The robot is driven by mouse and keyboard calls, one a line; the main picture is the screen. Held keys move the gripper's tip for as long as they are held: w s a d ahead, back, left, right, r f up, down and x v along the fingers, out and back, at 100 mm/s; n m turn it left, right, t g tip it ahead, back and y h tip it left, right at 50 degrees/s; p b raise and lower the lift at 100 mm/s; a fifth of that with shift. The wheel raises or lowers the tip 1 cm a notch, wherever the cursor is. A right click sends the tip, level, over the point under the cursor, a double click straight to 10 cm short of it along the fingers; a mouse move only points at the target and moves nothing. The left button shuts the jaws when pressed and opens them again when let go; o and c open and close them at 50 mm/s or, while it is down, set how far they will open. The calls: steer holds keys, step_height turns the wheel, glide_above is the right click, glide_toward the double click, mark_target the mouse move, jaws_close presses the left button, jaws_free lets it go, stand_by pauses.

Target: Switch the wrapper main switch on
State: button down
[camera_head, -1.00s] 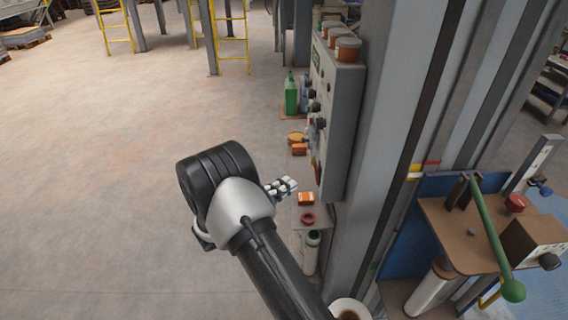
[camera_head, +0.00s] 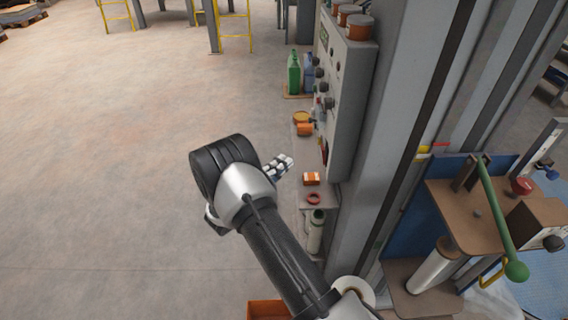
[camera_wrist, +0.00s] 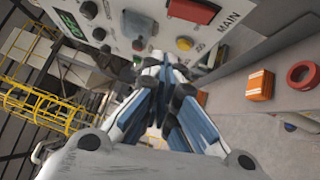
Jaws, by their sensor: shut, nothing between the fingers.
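The grey control panel (camera_head: 345,95) stands on a column right of my gripper in the head view. In the wrist view the panel face (camera_wrist: 125,25) fills the top, tilted. A red switch (camera_wrist: 195,10) sits beside the printed word MAIN; its top is cut off by the frame edge, and I cannot tell its position. My gripper (camera_head: 282,166) is shut and empty, a little left of the panel's lower end. In the wrist view its fingers (camera_wrist: 163,65) point toward the panel, below the red switch, and look apart from it.
Black knobs (camera_wrist: 90,9), a yellow button (camera_wrist: 184,43) and a green display (camera_wrist: 72,25) are on the panel. Below it, a shelf (camera_head: 318,222) holds an orange box (camera_head: 311,179) and a red ring (camera_head: 314,198). A green-handled lever (camera_head: 500,220) stands right. Open floor lies left.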

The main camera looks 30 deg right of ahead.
mark_target(323, 154)
steer(key=d+r, duration=0.1)
steer(key=d, duration=0.9)
steer(key=shift+w+r, duration=0.25)
steer(key=shift+w, duration=0.05)
steer(key=shift+r, duration=0.1)
